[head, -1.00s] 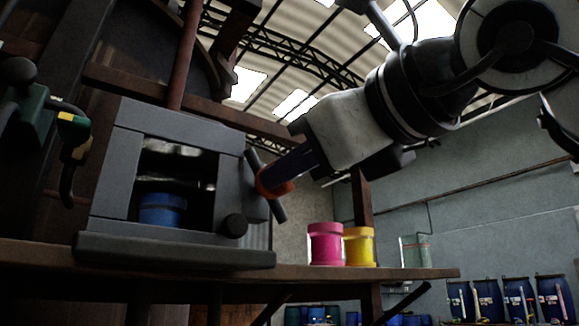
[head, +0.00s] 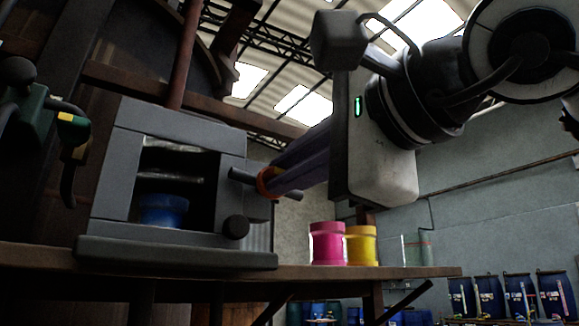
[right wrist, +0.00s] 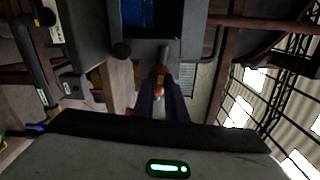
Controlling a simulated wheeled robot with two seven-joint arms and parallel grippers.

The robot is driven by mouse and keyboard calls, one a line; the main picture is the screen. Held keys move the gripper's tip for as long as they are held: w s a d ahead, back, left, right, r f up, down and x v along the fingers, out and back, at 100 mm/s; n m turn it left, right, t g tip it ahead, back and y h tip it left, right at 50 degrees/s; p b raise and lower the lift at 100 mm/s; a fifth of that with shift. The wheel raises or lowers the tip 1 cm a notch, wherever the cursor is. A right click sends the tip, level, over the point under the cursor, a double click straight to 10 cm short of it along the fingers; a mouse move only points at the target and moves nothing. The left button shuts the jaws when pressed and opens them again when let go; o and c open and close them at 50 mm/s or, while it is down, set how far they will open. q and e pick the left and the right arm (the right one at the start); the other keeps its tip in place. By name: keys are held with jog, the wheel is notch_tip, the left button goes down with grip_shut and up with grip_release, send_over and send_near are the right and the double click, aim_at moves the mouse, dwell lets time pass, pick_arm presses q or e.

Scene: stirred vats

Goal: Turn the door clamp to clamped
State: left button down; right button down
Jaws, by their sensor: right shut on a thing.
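The door clamp (head: 242,177) is a dark bar handle on the right side of a grey box-shaped chamber (head: 113,185). The bar lies at a shallow slant, its left end higher than its right. My right gripper (head: 272,181) comes in from the right and is shut on the clamp around its middle, where an orange-red part shows. In the right wrist view, the fingers (right wrist: 160,82) reach up to the clamp (right wrist: 163,54) beside the chamber. The chamber's front opening shows a blue container (head: 163,209) inside. My left gripper is not in view.
A pink pot (head: 326,244) and a yellow pot (head: 360,246) stand on the brown shelf (head: 420,272) right of the chamber. A round dark knob (head: 236,228) sits at the chamber's lower right. A green and black fitting (head: 35,125) hangs at the far left.

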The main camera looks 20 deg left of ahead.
jog(key=shift+n, duration=0.6)
jog(key=c, duration=1.8)
grip_release()
jog(key=shift+s, duration=0.1)
jog(key=b+v, duration=0.3)
jog(key=v, duration=0.7)
jog(key=shift+d, duration=0.1)
